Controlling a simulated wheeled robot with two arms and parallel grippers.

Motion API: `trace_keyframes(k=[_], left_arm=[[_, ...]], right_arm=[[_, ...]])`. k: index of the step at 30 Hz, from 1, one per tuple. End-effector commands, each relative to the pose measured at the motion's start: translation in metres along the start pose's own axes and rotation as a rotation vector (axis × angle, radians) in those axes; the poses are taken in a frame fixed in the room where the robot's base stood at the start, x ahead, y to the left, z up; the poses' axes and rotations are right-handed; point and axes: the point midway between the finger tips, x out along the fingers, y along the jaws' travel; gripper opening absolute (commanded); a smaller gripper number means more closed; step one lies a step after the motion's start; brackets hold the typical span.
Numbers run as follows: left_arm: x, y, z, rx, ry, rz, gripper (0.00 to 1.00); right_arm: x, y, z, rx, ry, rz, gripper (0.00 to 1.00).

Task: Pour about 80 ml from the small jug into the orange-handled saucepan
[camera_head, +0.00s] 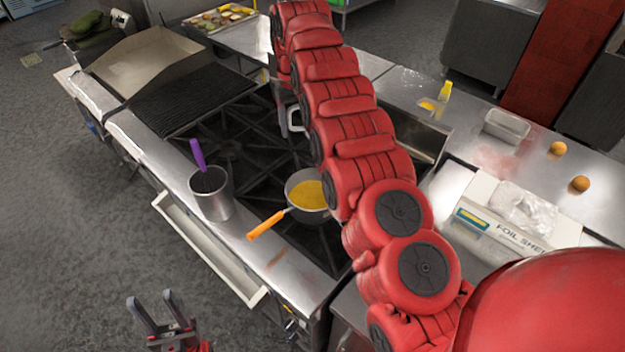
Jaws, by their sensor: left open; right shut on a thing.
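The saucepan (300,181) sits on the black stove grate, its orange handle (267,223) pointing toward the front left. Yellow contents (309,196) show inside it, and my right arm covers its right side. No jug is clearly visible. My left gripper (154,301) is open and empty, low in front of the stove, apart from everything.
A metal pot (211,200) with a purple-handled utensil (198,154) stands left of the saucepan. A ribbed griddle (193,97) lies behind. The right counter holds a foil box (500,228), a metal tray (506,127), a yellow bottle (445,91) and two orange round items (579,184).

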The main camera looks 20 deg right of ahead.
Motion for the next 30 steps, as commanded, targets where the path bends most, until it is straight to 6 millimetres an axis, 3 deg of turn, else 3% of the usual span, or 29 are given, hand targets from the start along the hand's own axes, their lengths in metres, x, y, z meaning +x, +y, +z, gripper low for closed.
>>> trace_keyframes(k=[14,21,26,30], left_arm=[[0.000,0.000,0.000,0.000,0.000,0.000,0.50],[0.000,0.000,0.000,0.000,0.000,0.000,0.50],[0.000,0.000,0.000,0.000,0.000,0.000,0.50],[0.000,0.000,0.000,0.000,0.000,0.000,0.50]], right_arm=[[0.004,0.006,0.001,0.001,0.002,0.020,0.00],[0.009,0.005,0.011,0.000,0.002,0.025,0.00],[0.023,0.002,0.024,-0.042,-0.003,0.027,0.00],[0.052,-0.003,0.034,-0.186,-0.005,0.031,0.00]])
